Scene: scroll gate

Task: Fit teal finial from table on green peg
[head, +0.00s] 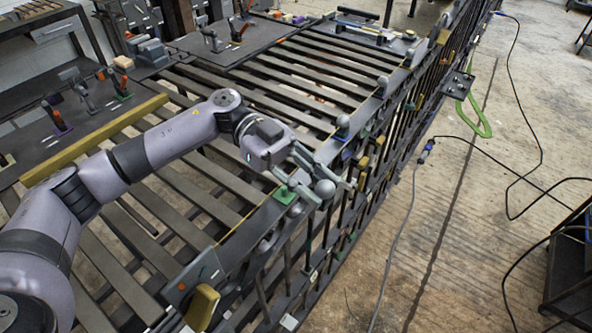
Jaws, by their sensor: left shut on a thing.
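My left gripper (327,191) reaches over the gate's near rail from the left. It is shut on a rounded grey-teal finial (324,187), whose ball shows between the fingers. The fingers hide part of the finial, and its lower end cannot be made out. A small green square piece (285,196), which looks like the base of the green peg, sits on the rail just left of the fingertips. The finial is apart from it in the picture. My right gripper is not in view.
The slatted gate (190,190) lies across the scene, with upright bars along its right side. Another rounded finial (342,122) stands further along the rail. A yellow block (202,308) is at the near end. A dark table (80,125) with clamps is at left. Cables (410,200) cross the floor.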

